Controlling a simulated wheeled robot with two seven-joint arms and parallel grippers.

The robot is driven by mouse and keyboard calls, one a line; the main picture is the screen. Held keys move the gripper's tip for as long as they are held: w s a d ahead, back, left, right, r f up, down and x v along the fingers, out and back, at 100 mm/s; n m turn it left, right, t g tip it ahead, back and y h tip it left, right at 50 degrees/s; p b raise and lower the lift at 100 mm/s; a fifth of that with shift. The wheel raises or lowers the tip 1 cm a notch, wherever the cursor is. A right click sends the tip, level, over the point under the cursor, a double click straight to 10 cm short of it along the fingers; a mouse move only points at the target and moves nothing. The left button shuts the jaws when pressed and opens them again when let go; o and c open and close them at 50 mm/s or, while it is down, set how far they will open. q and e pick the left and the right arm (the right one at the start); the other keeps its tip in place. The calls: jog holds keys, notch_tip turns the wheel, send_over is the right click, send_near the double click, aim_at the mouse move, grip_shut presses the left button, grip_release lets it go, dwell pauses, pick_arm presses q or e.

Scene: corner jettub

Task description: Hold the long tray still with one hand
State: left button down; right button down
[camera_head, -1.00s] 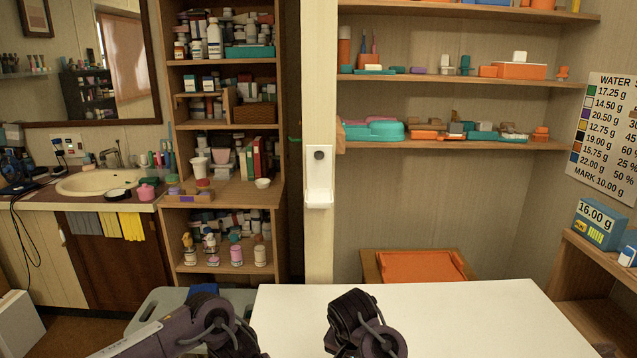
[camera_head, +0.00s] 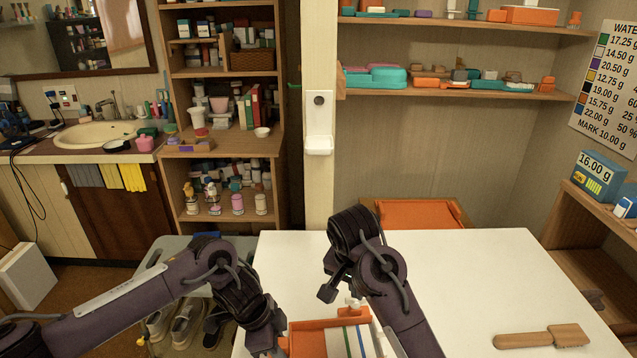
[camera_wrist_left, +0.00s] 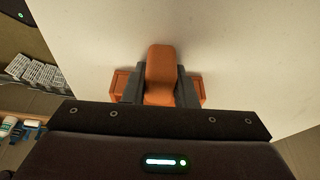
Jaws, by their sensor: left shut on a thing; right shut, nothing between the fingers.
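An orange long tray (camera_head: 315,324) lies on the white table at the bottom of the head view, with white, green and blue striped pieces (camera_head: 350,342) in or on it. The frame cuts off its near part. My left gripper (camera_head: 281,338) is at the tray's left end. In the left wrist view its two dark fingers (camera_wrist_left: 160,88) are shut on an orange grip (camera_wrist_left: 160,68), which appears to be part of the tray. My right gripper (camera_head: 338,286) is shut and empty, above the table just beyond the tray; its arm hides part of the tray's right side.
The white table (camera_head: 470,270) is clear to the right, except for a wooden brush (camera_head: 545,337) near the front. An orange-topped stool (camera_head: 415,214) stands behind it. A grey rack with shoes (camera_head: 185,325) is at the left. A wooden post (camera_head: 318,200) rises behind the table.

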pick_arm(q)
jog(key=shift+f, duration=0.15)
jog(key=c, duration=1.1)
grip_release()
jog(key=shift+v, duration=6.05)
